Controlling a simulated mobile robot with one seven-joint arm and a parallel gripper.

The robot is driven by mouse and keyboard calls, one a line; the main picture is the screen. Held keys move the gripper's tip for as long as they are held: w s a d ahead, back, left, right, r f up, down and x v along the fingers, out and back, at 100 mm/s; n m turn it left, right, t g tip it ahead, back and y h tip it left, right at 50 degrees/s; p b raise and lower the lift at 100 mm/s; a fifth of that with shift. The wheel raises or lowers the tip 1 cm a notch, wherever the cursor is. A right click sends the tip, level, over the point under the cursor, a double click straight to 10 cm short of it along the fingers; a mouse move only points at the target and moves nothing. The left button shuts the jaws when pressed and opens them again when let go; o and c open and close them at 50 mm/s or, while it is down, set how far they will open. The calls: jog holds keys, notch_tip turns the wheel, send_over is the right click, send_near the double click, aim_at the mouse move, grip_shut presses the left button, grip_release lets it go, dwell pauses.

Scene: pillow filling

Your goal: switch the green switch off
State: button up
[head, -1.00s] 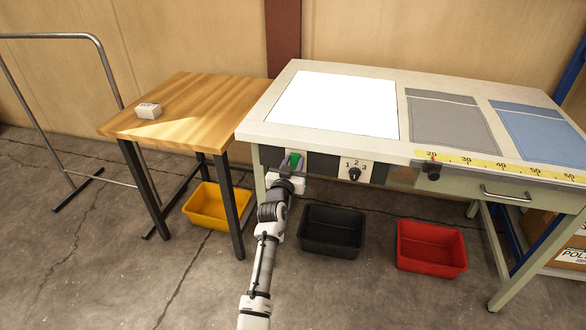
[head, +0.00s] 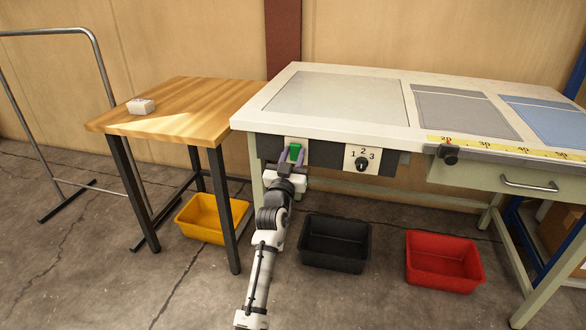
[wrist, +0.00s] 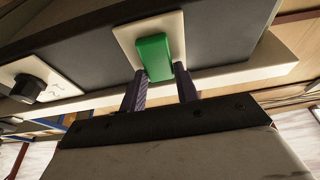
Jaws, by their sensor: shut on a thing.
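The green switch (head: 295,152) sits on a white plate on the dark front panel of the workbench, at its left end. It also shows large in the wrist view (wrist: 153,58). My gripper (head: 294,160) is at the switch from below and in front. In the wrist view, the two dark fingers of my gripper (wrist: 160,76) stand at either side of the switch's lower part, shut on it. The light panel (head: 335,93) in the bench top is dull grey and unlit.
A black dial marked 1, 2, 3 (head: 361,163) is right of the switch. A drawer handle (head: 529,184) is further right. Yellow (head: 205,235), black (head: 335,260) and red (head: 443,281) bins stand below.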

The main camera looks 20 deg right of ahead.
jog(key=shift+f+b, duration=0.3)
jog(key=shift+b, duration=0.75)
jog(key=shift+r+t+h+b, duration=0.2)
jog(key=shift+t+h+b, duration=0.1)
jog(key=shift+t+b, duration=0.15)
jog(key=o, duration=1)
jog(key=shift+a, duration=0.1)
jog(key=shift+s+f, duration=0.1)
jog(key=shift+f, duration=0.05)
